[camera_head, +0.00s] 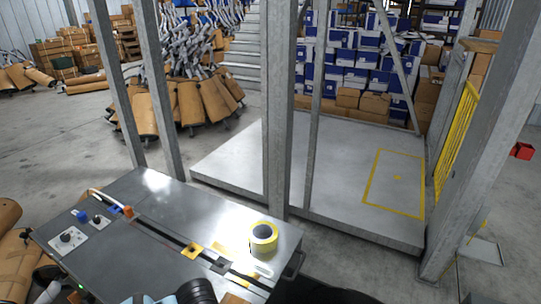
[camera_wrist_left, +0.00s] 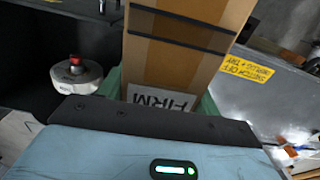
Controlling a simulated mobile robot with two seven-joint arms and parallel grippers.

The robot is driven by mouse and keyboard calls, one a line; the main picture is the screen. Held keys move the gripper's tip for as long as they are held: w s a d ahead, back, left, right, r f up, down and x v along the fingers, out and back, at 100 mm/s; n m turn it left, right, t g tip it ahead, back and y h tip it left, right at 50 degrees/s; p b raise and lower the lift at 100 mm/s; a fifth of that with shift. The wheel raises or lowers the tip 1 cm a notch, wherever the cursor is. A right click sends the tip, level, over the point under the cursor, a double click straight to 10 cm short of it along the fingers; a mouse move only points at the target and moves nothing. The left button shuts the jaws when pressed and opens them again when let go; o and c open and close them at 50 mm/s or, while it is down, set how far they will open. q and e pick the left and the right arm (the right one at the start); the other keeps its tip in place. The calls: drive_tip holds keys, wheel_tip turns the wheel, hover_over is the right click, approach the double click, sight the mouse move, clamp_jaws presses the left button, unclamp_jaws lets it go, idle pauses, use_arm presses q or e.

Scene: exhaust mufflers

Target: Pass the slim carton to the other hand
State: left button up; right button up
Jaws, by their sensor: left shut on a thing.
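The slim carton (camera_wrist_left: 180,65) is brown cardboard with dark straps and a white label reading "FIRM", upside down in the left wrist view. It stands up between the greenish fingers of my left gripper (camera_wrist_left: 160,98), which is shut on it. Its far end runs out of the top of that view. In the head view only a small brown patch shows at the bottom edge beside a black part of my arm; I cannot tell whether it is the carton. My right gripper is not in view.
Beyond is a low platform (camera_head: 335,195) with a yellow outline. A red button (camera_wrist_left: 75,65) sits on a white round housing.

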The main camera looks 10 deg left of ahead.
use_arm(q)
drive_tip(key=shift+n, duration=0.9)
drive_tip(key=w+r, duration=0.1)
drive_tip(key=r, duration=0.2)
drive_tip(key=w+a+r, duration=0.1)
drive_tip(key=w+r, duration=0.1)
drive_tip(key=r, duration=0.2)
drive_tip(key=w+a+r, duration=0.1)
drive_tip(key=r, duration=0.3)
drive_tip(key=shift+w+a, duration=0.1)
drive_tip(key=shift+w, duration=0.25)
wheel_tip(320, 180, up, 8)
drive_tip(key=a+n, duration=0.1)
drive_tip(key=shift+w+a, duration=0.25)
drive_tip(key=shift+a, duration=0.1)
drive_tip(key=shift+r, duration=0.1)
drive_tip(key=w+d+r+m, duration=0.1)
drive_tip(key=w+d+r, duration=0.3)
drive_tip(key=d, duration=0.5)
drive_tip(key=w+d+r, duration=0.4)
drive_tip(key=d+r, duration=0.2)
drive_tip(key=d, duration=0.3)
drive_tip(key=shift+m, duration=0.4)
drive_tip(key=shift+w, duration=0.1)
drive_tip(key=w, duration=0.6)
drive_tip(key=shift+w, duration=0.4)
